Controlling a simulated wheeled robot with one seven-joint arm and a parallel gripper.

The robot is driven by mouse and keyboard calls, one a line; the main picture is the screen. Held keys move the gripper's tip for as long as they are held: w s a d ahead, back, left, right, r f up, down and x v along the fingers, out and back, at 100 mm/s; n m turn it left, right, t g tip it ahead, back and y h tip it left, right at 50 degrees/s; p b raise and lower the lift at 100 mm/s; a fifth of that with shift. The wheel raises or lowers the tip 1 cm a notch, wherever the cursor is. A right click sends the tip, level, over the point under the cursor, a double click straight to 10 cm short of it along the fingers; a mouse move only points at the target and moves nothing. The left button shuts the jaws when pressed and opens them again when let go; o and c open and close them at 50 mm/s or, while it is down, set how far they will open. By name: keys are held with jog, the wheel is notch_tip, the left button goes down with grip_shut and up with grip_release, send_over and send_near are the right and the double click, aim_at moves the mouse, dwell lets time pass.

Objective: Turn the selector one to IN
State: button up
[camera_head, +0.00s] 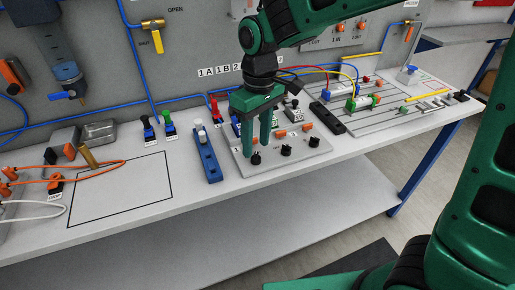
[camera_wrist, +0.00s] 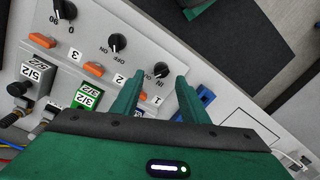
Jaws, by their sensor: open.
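The selector one (camera_wrist: 162,69) is a black knob on the grey panel. My gripper (camera_wrist: 160,78) is green, open and empty. It points down over selector one, which shows between its fingertips in the wrist view. I cannot tell whether the fingers touch the knob. The knob's exact pointer direction is too small to read.
Selector two (camera_wrist: 117,42), marked ON and OFF, and selector three (camera_wrist: 64,9) stand in the same row. Orange blocks and valve parts sit behind them. A blue slide unit (camera_head: 207,155) lies just left of the panel. The outlined table area (camera_head: 122,180) farther left is mostly clear.

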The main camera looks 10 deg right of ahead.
aim_at(256, 153)
jog(key=shift+a+f, duration=0.1)
jog(key=shift+f, duration=1.6)
